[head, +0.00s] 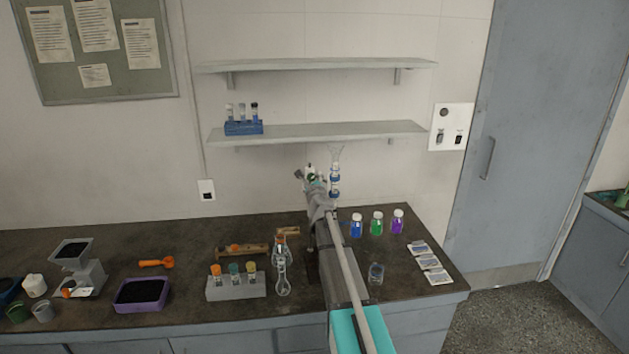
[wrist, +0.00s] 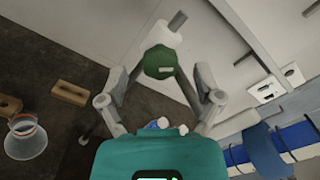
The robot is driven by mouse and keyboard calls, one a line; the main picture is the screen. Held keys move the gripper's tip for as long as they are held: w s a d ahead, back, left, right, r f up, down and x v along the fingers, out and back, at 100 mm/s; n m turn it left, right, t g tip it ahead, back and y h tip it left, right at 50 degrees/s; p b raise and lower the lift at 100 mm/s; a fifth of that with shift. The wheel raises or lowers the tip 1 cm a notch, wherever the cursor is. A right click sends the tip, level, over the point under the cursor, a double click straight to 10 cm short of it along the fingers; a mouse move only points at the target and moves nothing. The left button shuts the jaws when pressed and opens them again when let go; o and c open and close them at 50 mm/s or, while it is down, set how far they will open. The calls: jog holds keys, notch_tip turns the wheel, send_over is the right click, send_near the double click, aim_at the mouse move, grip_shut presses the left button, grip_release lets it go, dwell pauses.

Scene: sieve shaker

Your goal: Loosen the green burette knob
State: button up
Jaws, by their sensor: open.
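The green knob (wrist: 159,62) shows in the wrist view, with a white part (wrist: 163,35) and a grey rod just behind it. My gripper (wrist: 160,82) is open, with one finger on each side of the knob. A gap shows between the knob and each finger, and nothing is held. In the head view my gripper (head: 312,177) is raised above the back of the bench, beside a clear upright glass piece with blue bands (head: 335,180). The knob is too small and too covered by my gripper to make out surely there.
Flasks (head: 282,275), a rack of stoppered vials (head: 236,286) and a purple tray (head: 141,294) stand left of my arm. Three coloured bottles (head: 377,223) and a small beaker (head: 375,273) stand to its right. The lower wall shelf (head: 330,133) is above and behind my gripper.

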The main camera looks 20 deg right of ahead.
jog(key=shift+w+d, duration=0.1)
jog(key=shift+w, duration=0.25)
jog(key=c, duration=1)
jog(key=shift+d, duration=0.15)
jog(key=shift+c, duration=0.7)
jog(key=shift+n, duration=0.4)
jog(key=n, duration=0.9)
